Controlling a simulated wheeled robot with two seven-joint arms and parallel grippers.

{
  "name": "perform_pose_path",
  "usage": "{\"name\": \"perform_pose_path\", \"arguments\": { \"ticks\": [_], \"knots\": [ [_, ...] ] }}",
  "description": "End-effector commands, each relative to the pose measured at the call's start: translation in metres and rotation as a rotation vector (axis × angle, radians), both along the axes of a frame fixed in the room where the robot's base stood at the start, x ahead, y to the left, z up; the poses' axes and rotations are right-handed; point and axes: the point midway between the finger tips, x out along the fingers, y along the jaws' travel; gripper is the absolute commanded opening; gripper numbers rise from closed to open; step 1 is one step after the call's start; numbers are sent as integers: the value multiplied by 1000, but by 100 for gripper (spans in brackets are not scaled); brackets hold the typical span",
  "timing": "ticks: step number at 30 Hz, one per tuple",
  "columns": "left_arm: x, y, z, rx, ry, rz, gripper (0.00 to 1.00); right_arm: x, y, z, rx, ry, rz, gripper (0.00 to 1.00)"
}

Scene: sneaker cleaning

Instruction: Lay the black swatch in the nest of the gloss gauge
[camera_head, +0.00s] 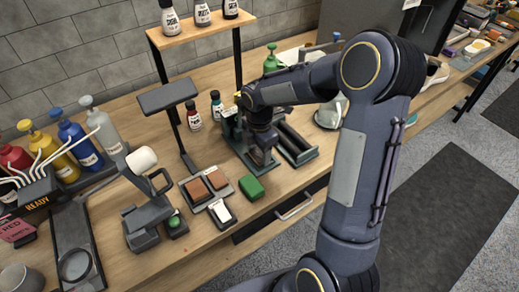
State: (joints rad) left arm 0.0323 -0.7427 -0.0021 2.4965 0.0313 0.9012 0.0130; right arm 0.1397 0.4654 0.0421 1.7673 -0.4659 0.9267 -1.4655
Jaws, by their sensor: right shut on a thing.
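My right gripper (262,156) points down over a dark green bench fixture (240,150) with rails, near the middle of the table. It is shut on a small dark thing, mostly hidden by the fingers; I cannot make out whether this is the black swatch. No other black swatch stands out. I cannot tell for sure which device is the gloss gauge, and its nest is not clear to see. Two brown swatches (207,187) lie in a grey tray, with a white swatch (220,212) in front. My left gripper is not in view.
A green block (251,188) lies just in front of the fixture. A grey stand (180,95) and a device with a white roller (141,160) stand to the left. A shelf with bottles (200,28) rises behind.

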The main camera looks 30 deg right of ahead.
Motion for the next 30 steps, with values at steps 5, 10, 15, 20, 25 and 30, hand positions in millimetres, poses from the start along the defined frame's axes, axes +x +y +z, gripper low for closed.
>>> {"name": "perform_pose_path", "arguments": {
  "ticks": [5,10,15,20,25,30],
  "knots": [
    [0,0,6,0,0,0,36,0,0,7,0,0,0,32],
    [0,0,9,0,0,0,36,0,0,10,0,0,0,32],
    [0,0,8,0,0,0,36,0,0,9,0,-1,0,32],
    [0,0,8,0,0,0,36,0,0,9,0,-1,0,32],
    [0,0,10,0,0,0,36,-1,0,10,0,0,0,32],
    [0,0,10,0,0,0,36,-1,1,9,0,0,0,32]
  ]
}}
